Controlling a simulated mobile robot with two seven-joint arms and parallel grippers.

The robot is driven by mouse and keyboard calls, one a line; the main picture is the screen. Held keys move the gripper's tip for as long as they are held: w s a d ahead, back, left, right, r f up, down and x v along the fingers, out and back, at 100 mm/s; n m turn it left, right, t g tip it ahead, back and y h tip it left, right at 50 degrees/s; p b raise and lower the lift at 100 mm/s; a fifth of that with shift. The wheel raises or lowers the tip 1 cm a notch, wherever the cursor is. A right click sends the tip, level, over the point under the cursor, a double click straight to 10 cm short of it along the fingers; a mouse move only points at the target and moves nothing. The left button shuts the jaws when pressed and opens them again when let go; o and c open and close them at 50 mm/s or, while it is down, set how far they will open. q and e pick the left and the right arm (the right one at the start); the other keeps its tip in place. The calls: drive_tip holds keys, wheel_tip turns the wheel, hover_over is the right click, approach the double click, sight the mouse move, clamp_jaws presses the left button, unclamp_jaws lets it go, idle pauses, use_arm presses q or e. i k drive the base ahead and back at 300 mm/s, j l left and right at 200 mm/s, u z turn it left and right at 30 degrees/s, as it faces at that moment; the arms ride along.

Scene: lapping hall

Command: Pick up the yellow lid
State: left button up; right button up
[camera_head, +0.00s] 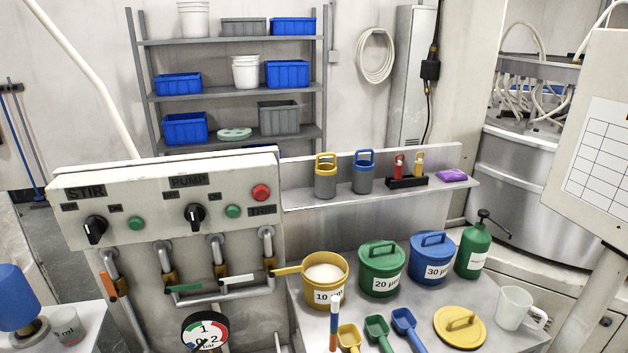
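The yellow lid (446,335) lies flat with its bar handle up, on the light bench at the lower right. It stands apart from the white mug to its right and the blue scoop to its left. The yellow tub (325,292), labelled 10, stands open farther left and holds white powder. Neither of my grippers shows in the head view.
Green (381,269) and blue (431,258) lidded tubs and a green pump bottle (473,250) stand behind the lid. A white mug (515,308) is right of it. Yellow, green and blue scoops (403,320) lie left. A control panel (160,205) rises farther left.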

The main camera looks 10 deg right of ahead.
sight(459, 327)
drive_tip(key=z, duration=1.2)
